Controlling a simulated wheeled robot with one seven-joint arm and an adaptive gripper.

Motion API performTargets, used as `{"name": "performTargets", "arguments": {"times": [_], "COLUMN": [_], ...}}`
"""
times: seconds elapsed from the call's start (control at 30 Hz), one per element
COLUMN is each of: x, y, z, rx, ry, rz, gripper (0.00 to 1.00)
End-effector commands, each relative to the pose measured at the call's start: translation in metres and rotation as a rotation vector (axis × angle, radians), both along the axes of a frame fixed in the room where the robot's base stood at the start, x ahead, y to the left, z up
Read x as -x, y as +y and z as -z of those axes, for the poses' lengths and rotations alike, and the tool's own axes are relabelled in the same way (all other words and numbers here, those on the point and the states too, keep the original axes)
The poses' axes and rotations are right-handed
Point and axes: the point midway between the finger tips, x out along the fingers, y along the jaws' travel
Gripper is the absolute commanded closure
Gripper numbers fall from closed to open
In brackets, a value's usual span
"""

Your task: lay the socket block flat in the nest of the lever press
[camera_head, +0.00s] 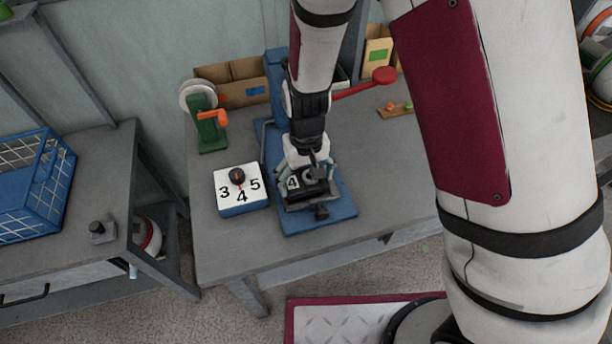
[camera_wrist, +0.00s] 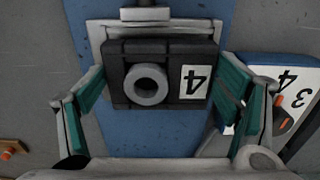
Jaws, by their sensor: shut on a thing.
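The socket block (camera_wrist: 122,61) is dark, with a pale grey ring and a white label reading 4, upside down in the wrist view. My gripper (camera_wrist: 160,82) is shut on it, a teal-padded finger at either side. The block also shows in the head view (camera_head: 318,188), partly hidden by my gripper (camera_head: 307,174). The lever press (camera_head: 335,213) has a blue base and a red lever (camera_head: 385,75). The block is over the pale frame of the nest (camera_wrist: 97,32); it looks about level, but I cannot tell whether it rests on the nest floor.
A white-topped dial box (camera_head: 229,195) marked 3, 4, 5 stands just left of the press. A green stand with an orange handle (camera_head: 210,130) is behind it. Open cardboard bins (camera_head: 215,73) line the back. A blue crate (camera_head: 25,195) sits on the left bench.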

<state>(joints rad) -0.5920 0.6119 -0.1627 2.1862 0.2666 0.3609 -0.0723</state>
Motion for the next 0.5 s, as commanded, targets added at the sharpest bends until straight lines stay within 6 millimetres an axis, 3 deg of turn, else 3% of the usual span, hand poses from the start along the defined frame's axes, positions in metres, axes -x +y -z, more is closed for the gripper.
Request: {"name": "performTargets", "arguments": {"times": [0.5], "x": [0.000], "y": [0.000], "z": [0.012], "rx": [0.000], "ry": [0.000], "rz": [0.000], "gripper": [0.47]}}
